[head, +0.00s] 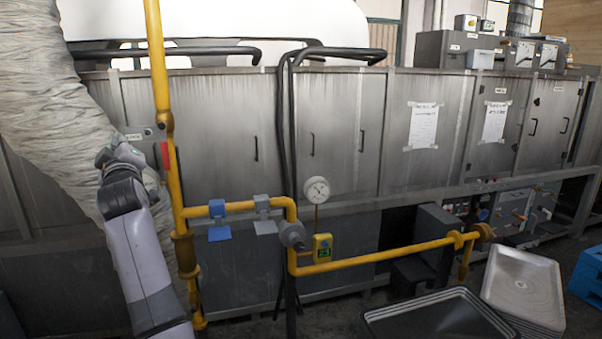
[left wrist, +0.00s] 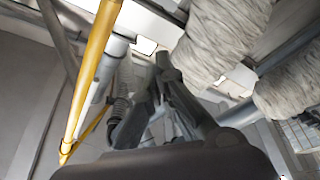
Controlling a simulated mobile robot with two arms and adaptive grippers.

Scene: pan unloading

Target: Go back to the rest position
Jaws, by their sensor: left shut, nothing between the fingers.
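My left arm rises from the bottom left of the head view, grey and white. Its left gripper (head: 112,155) is at the top of the arm, raised and pointing up, just left of the yellow vertical pipe (head: 160,80). In the left wrist view the dark fingers of the left gripper (left wrist: 164,64) are together with nothing between them. My right gripper is in neither view.
A large wrinkled duct (head: 45,90) hangs close to my left gripper. Steel cabinets (head: 340,130) line the back.

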